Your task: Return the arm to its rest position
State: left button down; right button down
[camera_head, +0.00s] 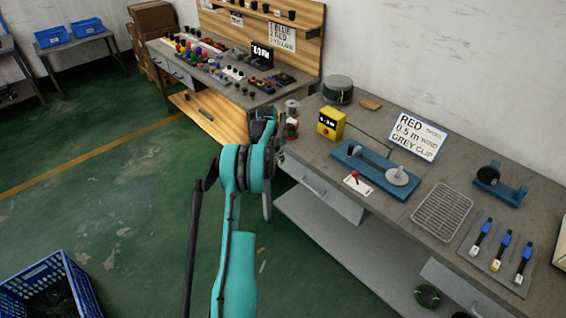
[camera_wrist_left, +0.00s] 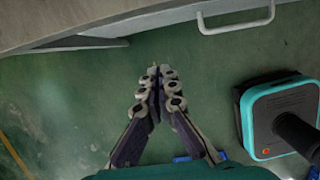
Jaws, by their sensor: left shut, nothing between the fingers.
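My left arm, teal and black, rises from the bottom middle of the head view. Its gripper (camera_head: 262,122) is in front of the near left end of the grey workbench (camera_head: 400,165), partly hidden by the wrist. In the left wrist view the gripper (camera_wrist_left: 160,72) points over the green floor. Its fingertips meet, with nothing between them. The bench edge and a drawer with a white handle lie above the fingers there. My right gripper is not in view.
On the bench are a yellow box (camera_head: 331,123), a blue winding fixture (camera_head: 375,170), a wire rack (camera_head: 442,212) and a tray of blue-topped tools (camera_head: 497,255). A second bench (camera_head: 225,90) holds many small parts. A blue crate (camera_head: 50,285) stands on the floor, with open floor nearby.

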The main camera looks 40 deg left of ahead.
pick_arm(q)
jog(key=shift+s+r, duration=0.1)
jog(key=shift+r, duration=0.2)
jog(key=s+d+r+m+t, duration=0.1)
jog(key=s+d+r+m, duration=0.2)
jog(key=d+r+m, duration=0.75)
jog(key=s+d+r+m+t, duration=0.15)
jog(key=d+r+m, duration=0.5)
jog(key=d, duration=0.75)
jog(key=s+d+r+m, duration=0.4)
jog(key=s+d+m, duration=0.4)
jog(key=s+d, duration=0.4)
jog(key=s+d+f+m+t, duration=0.2)
jog(key=s+d+f+m, duration=0.2)
jog(key=s+d+m, duration=0.3)
jog(key=s+m, duration=0.3)
jog(key=s, duration=0.1)
jog(key=shift+f, duration=0.2)
